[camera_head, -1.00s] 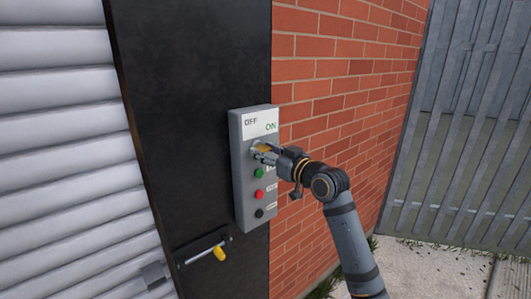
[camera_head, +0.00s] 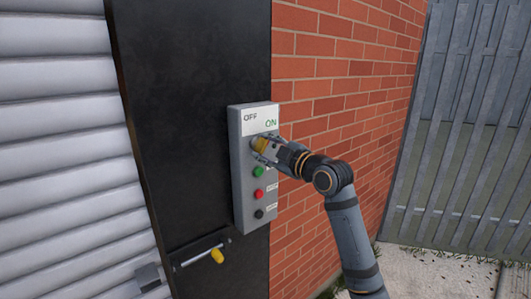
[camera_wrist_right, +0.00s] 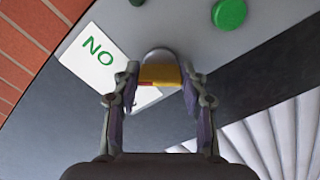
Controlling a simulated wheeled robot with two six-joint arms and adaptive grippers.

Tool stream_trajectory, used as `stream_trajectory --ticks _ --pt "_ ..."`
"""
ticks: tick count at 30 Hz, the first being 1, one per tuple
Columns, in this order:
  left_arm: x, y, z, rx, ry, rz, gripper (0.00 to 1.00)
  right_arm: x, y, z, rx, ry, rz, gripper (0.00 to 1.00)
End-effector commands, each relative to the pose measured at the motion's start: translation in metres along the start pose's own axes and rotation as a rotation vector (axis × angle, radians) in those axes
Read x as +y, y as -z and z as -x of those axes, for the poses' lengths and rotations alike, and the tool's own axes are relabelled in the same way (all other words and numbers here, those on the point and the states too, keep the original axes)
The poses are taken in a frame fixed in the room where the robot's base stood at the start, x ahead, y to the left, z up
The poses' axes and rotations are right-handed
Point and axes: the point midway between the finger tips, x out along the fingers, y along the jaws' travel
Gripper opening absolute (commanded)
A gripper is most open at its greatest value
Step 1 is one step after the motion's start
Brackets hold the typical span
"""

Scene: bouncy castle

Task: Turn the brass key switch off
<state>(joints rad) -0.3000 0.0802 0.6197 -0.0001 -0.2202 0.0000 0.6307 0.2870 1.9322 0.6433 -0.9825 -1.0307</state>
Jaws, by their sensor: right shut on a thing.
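The brass key switch (camera_head: 259,144) sits near the top of a grey control box (camera_head: 237,190), just below the OFF and ON label (camera_head: 261,120). My right gripper (camera_head: 262,148) is shut on the brass key. In the right wrist view the yellow key (camera_wrist_right: 160,75) lies between the two fingertips, in front of a round grey collar, and the picture is turned so that ON reads upside down. The fingers hide part of the switch, and I cannot tell exactly which label the key points to. My left gripper is not in view.
Below the switch are a green button (camera_head: 258,172), a red button (camera_head: 259,194) and a black button (camera_head: 259,214). A bolt with a yellow knob (camera_head: 217,256) is at the lower left. A brick wall (camera_head: 340,110) and a metal fence (camera_head: 450,130) stand to the right.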

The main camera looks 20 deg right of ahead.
Motion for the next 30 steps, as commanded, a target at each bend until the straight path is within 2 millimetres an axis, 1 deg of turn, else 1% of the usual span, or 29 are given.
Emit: stream_trajectory --ticks 3,15,21,30 --pt "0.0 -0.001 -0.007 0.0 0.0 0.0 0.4 -0.002 -0.002 0.0 -0.001 0.001 0.107 0.12" --pt "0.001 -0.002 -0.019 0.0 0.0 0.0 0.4 -0.002 -0.002 0.0 -0.002 0.002 0.453 0.12" --pt "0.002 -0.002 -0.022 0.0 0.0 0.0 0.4 -0.002 -0.002 0.0 -0.002 0.002 0.573 0.12" --pt "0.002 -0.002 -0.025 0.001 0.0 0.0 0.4 -0.001 -0.001 0.0 -0.002 0.004 0.666 0.12"
